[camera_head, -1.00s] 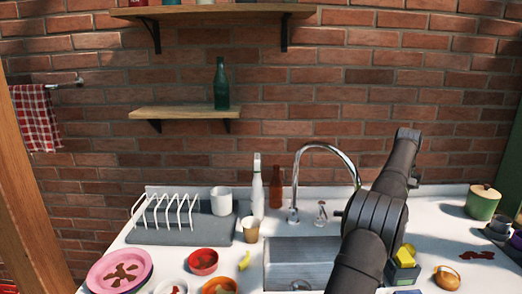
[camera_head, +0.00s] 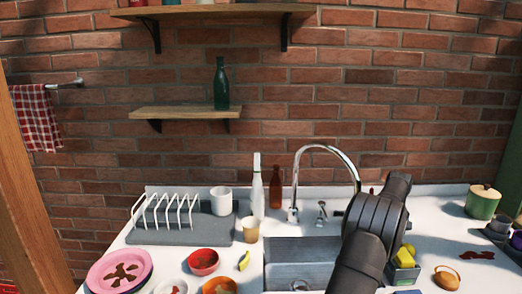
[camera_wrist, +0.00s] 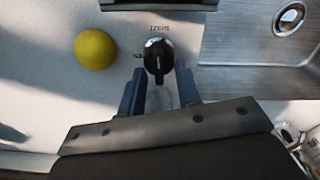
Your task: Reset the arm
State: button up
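My arm (camera_head: 375,225) rises from the bottom right of the head view, bent in front of the counter to the right of the sink. My gripper does not show in the head view; it is hidden behind or below the arm. In the wrist view my gripper (camera_wrist: 159,78) has its two dark fingers apart. A dark-topped object (camera_wrist: 158,58) shows between and just beyond the fingertips. I cannot tell whether they touch it, but nothing looks clamped.
The sink (camera_head: 285,250) and chrome faucet (camera_head: 296,190) stand left of my arm. A yellow round object (camera_wrist: 95,49) lies on the counter. Bottles and dishes fill the left.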

jog(key=n, duration=0.4)
jog(key=shift+a+n, duration=0.1)
jog(key=shift+n, duration=0.3)
jog(key=n, duration=0.4)
jog(key=shift+s+n, duration=0.1)
jog(key=shift+n, duration=0.2)
jog(key=shift+o, duration=0.3)
jog(key=shift+o, duration=1.3)
jog(key=shift+r, duration=0.1)
